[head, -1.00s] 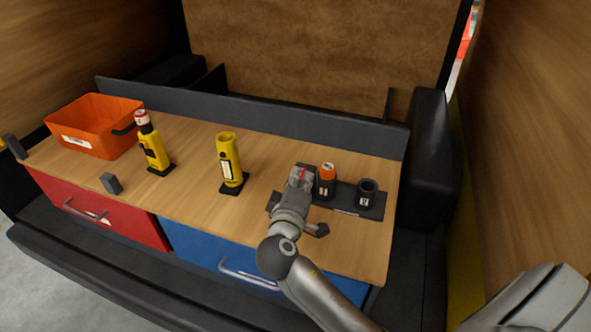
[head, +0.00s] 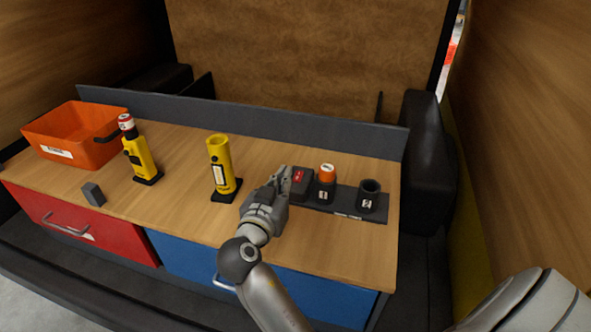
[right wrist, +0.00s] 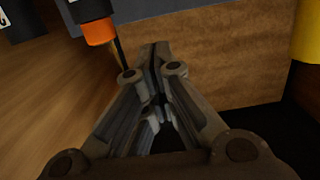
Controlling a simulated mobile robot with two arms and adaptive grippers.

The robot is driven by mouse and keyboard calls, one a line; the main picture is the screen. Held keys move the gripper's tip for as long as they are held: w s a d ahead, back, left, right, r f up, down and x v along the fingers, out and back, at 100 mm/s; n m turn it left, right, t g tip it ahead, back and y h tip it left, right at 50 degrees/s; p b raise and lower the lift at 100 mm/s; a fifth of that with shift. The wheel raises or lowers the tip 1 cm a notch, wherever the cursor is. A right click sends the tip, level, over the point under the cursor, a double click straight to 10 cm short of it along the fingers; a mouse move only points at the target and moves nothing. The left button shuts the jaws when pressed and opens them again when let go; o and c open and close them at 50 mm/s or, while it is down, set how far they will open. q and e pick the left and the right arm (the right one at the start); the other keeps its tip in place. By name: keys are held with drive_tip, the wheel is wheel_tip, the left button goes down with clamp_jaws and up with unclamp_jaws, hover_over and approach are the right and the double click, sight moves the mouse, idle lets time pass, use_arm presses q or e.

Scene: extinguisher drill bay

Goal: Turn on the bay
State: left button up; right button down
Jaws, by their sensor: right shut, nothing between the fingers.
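The box stands at the left end of a dark tray (head: 345,213). Beside it stands a black cylinder with an orange cap (head: 327,186), then an open black cup (head: 369,196). In the right wrist view the closed fingers (right wrist: 158,55) show, with the orange cap (right wrist: 99,32) upper left. A yellow open-topped tube (head: 221,168) stands left of the gripper; a yellow unit with a red-and-white top (head: 141,155) stands further left. My left gripper is out of view.
An orange bin (head: 65,150) stands at the far left, with a small grey block (head: 93,194) near the front edge. Below are a red drawer (head: 110,240) and a blue drawer (head: 325,292). A low dark wall (head: 250,118) runs behind the wooden top.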

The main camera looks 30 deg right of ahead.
drive_tip(key=p, duration=0.5)
hover_over(297, 179)
drive_tip(key=shift+s+a+f, duration=0.15)
drive_tip(key=shift+s, duration=0.05)
wheel_tip(297, 179, down, 3)
drive_tip(key=shift+w+r, duration=0.15)
drive_tip(key=shift+w+f+p, duration=0.1)
drive_tip(key=shift+f+p, duration=0.2)
drive_tip(key=shift+f, duration=0.6)
